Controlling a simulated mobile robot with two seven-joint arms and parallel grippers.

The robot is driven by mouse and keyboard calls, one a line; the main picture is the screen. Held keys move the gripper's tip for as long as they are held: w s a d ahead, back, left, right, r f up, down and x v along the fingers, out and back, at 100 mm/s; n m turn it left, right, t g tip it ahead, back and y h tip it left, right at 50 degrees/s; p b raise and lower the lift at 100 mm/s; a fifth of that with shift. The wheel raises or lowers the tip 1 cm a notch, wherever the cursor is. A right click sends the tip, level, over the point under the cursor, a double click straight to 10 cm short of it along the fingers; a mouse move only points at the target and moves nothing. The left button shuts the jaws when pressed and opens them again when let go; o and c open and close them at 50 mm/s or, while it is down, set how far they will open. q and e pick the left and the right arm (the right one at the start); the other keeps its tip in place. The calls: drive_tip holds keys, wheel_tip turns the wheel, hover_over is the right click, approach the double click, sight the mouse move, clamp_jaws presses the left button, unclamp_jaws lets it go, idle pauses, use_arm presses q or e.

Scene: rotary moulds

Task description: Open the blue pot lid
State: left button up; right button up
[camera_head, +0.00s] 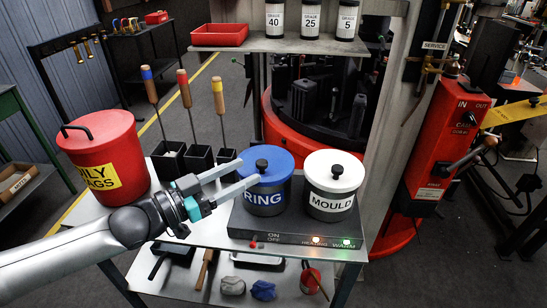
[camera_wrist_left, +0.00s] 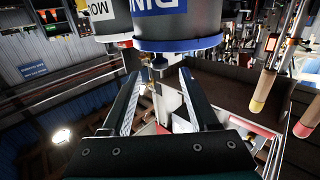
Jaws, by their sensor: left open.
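My right gripper is not in view.
A white-lidded pot (camera_head: 331,185) lettered MOULD stands close on the right, on the same dark warmer base (camera_head: 290,238). A red rag bin (camera_head: 100,155) and several tools in black holders (camera_head: 198,160) stand left. A shelf (camera_head: 280,43) with canisters is behind.

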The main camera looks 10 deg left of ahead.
sight(274, 167)
use_arm(q)
drive_tip(key=x, duration=0.9)
drive_tip(key=shift+s+f, duration=0.1)
clamp_jaws()
idle(1.2)
